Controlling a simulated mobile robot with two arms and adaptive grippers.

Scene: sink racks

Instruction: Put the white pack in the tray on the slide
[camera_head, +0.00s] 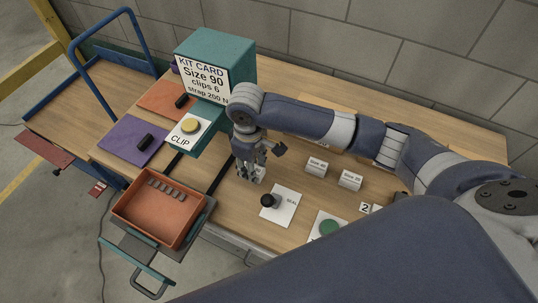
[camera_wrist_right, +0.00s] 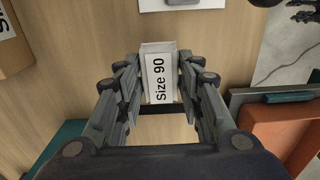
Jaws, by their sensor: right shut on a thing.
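The white pack (camera_wrist_right: 159,77), labelled "Size 90", sits between the fingers of my right gripper (camera_wrist_right: 158,88) in the right wrist view. In the head view my right gripper (camera_head: 250,172) is low over the wooden table, and the pack shows only partly beneath the fingers. I cannot tell whether the pack touches the table. The orange tray (camera_head: 170,222) rests on the slide (camera_head: 195,231) at the table's front left, left of the gripper. Several grey clips lie along its back side. The tray (camera_wrist_right: 275,128) also shows at the right in the wrist view.
A teal box with a kit card (camera_head: 203,80) stands behind the tray, with a yellow CLIP button (camera_head: 190,126) on its front. A black-knobbed SEAL card (camera_head: 280,205) and two small white packs (camera_head: 350,179) lie right of the gripper. A purple mat (camera_head: 128,139) lies at left.

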